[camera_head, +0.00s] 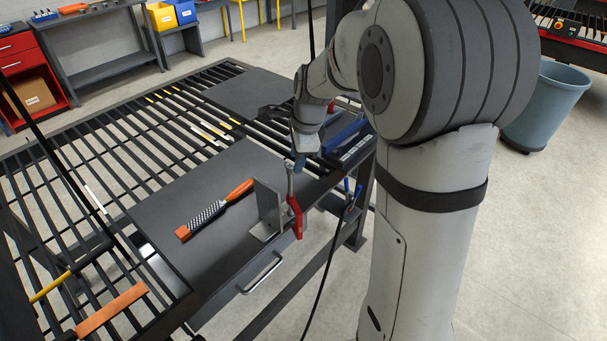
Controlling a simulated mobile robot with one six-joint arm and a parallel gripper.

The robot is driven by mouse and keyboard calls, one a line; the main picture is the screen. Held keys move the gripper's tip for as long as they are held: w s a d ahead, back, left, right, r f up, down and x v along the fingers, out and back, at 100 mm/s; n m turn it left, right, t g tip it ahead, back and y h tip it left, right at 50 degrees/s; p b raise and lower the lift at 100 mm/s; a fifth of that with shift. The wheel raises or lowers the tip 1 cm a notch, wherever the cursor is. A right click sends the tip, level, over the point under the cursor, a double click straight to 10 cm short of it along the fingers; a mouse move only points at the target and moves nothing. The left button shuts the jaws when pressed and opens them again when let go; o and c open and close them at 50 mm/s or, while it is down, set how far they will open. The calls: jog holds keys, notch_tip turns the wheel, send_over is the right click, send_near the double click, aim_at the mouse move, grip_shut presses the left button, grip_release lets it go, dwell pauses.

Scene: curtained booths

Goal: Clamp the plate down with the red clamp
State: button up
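The red clamp (296,222) is at the right edge of the slatted table, with its red body low and a grey screw rod rising from it. It is beside a grey upright angle piece (266,205) that stands on a dark flat plate (165,214). I cannot tell whether the clamp touches either piece. My gripper (299,162) points down just above the top of the clamp's rod. The fingertips are small and partly hidden, so I cannot tell whether they are open or around the rod.
A rasp with an orange handle (239,190) lies on the dark plate. A blue tool (344,134) lies behind my gripper on the table. An orange strip (112,308) lies at the front left. A blue-grey bin (545,105) stands on the floor at right.

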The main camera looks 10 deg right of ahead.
jog(key=shift+n+b, duration=1.6)
jog(key=shift+n, duration=3.3)
jog(key=shift+a+n+b, duration=0.1)
jog(key=shift+n+b, duration=2.05)
jog(key=shift+n, duration=3.85)
